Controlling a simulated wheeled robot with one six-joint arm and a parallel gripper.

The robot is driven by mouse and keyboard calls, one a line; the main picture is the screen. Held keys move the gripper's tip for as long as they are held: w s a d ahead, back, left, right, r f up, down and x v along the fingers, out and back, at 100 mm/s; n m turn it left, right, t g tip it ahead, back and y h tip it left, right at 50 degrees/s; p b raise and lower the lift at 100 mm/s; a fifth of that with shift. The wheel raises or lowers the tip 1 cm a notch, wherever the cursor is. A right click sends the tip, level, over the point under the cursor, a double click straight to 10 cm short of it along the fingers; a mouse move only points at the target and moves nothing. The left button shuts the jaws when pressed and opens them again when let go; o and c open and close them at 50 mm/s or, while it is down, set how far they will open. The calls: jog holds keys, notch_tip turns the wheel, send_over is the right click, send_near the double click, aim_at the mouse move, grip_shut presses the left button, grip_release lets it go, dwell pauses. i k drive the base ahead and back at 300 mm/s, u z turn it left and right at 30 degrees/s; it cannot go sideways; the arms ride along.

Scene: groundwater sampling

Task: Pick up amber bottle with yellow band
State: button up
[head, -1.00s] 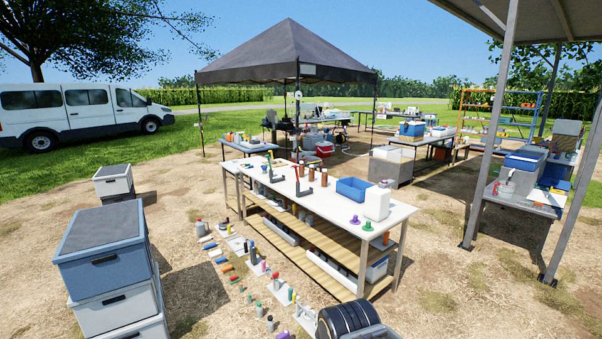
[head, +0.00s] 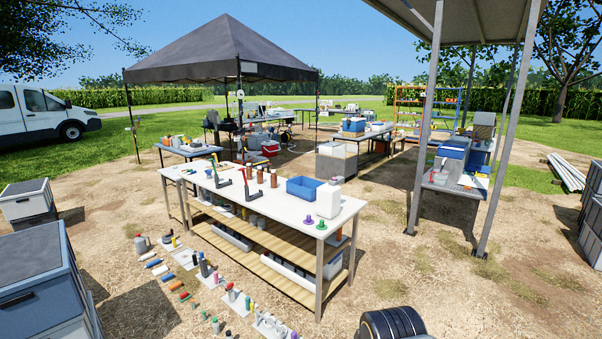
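Brown amber-coloured bottles stand upright on the white-topped table in the head view. One bottle (head: 260,174) is near the back edge, and another bottle (head: 274,178) is just to its right. They are too small for me to make out a yellow band on either.
On the same table (head: 300,228) are a blue bin (head: 303,188) and a white jug (head: 328,200). Several small bottles and tools lie on the ground before it. Grey crates (head: 40,285) stand at left; a canopy post (head: 426,115) at right. Bare ground (head: 470,300) lies right of the table.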

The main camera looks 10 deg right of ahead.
aim_at(250, 168)
jog(key=z, duration=1)
jog(key=i, duration=6.9)
jog(key=u, duration=1.95)
jog(key=i, duration=4.15)
jog(key=u, duration=0.15)
